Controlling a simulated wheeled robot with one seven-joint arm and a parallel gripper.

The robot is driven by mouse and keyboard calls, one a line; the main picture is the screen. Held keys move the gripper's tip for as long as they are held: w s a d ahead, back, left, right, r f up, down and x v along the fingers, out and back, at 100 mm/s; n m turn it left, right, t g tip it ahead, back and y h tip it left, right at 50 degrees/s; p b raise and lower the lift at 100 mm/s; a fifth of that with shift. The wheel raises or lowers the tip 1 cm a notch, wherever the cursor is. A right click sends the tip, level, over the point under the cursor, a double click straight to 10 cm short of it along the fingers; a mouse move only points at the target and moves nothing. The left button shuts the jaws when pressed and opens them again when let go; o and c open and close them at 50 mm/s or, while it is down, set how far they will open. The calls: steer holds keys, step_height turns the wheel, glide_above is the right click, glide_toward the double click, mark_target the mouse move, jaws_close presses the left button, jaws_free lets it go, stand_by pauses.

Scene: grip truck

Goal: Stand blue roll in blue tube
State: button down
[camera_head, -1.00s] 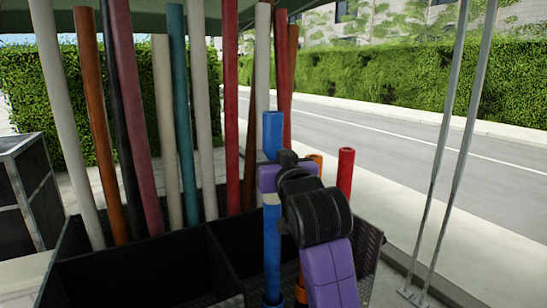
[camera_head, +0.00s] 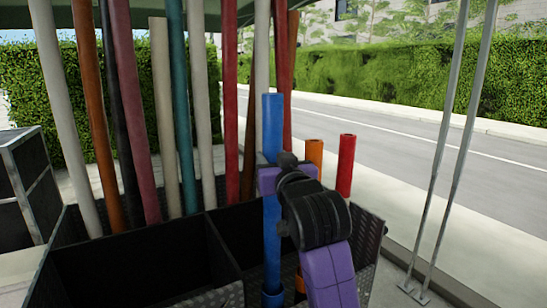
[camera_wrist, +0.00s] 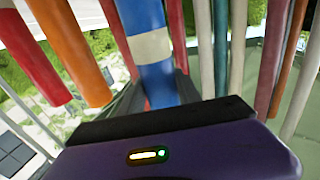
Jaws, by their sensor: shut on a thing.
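The blue roll (camera_head: 271,235) stands close to upright in the head view, with its upper part (camera_head: 272,120) rising above my gripper (camera_head: 272,182). My gripper is shut around it, though the fingertips are mostly hidden by the roll and my arm. In the wrist view the blue roll (camera_wrist: 158,82) has a pale band and runs down behind the dark edge of my gripper. A blue tube (camera_head: 272,299) shows at the bottom of the head view. The roll's lower end lines up with its mouth and appears to enter it; the depth is hidden.
An orange tube (camera_head: 314,152) and a red tube (camera_head: 346,165) stand just right of my gripper. A black divided bin (camera_head: 207,240) lies to the left. Several long coloured rolls lean behind it. Two thin metal poles (camera_head: 455,150) stand at the right.

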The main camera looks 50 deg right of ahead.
steer(key=b, duration=0.3)
glide_above(272, 209)
steer(key=w+d, duration=0.1)
steer(key=d, duration=0.1)
step_height(272, 209, down, 6)
steer(key=shift+w+a+f, duration=0.15)
steer(key=shift+a+f, duration=0.05)
steer(key=shift+f, duration=0.35)
stand_by(0.7)
steer(key=c, duration=0.8)
jaws_free()
steer(key=shift+w, duration=0.1)
steer(key=shift+o, duration=0.2)
steer(key=shift+r, duration=0.15)
